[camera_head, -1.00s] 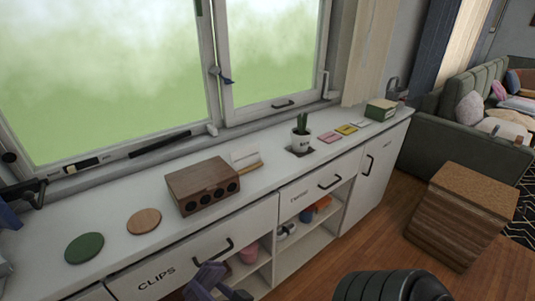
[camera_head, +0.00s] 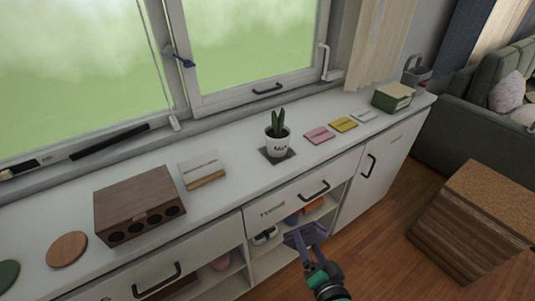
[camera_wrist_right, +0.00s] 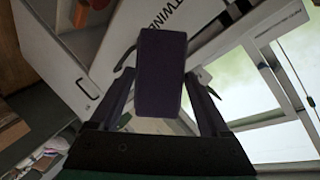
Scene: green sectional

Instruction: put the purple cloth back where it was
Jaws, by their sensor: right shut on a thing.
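The purple cloth (camera_head: 303,234) is a folded, dark purple pad in front of the cabinet's open shelves. My right gripper (camera_head: 313,251) is shut on it and holds it in the air, lower than the countertop. In the right wrist view the cloth (camera_wrist_right: 162,72) shows as an upright dark block between the two fingers of my right gripper (camera_wrist_right: 160,92). My left gripper is not in view.
The white countertop (camera_head: 232,209) carries a wooden box with round holes (camera_head: 138,203), a potted plant (camera_head: 278,140), coloured note pads (camera_head: 343,125) and a green box (camera_head: 393,97). Open shelves (camera_head: 279,262) below hold small items. A cork-topped wooden block (camera_head: 475,215) stands right.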

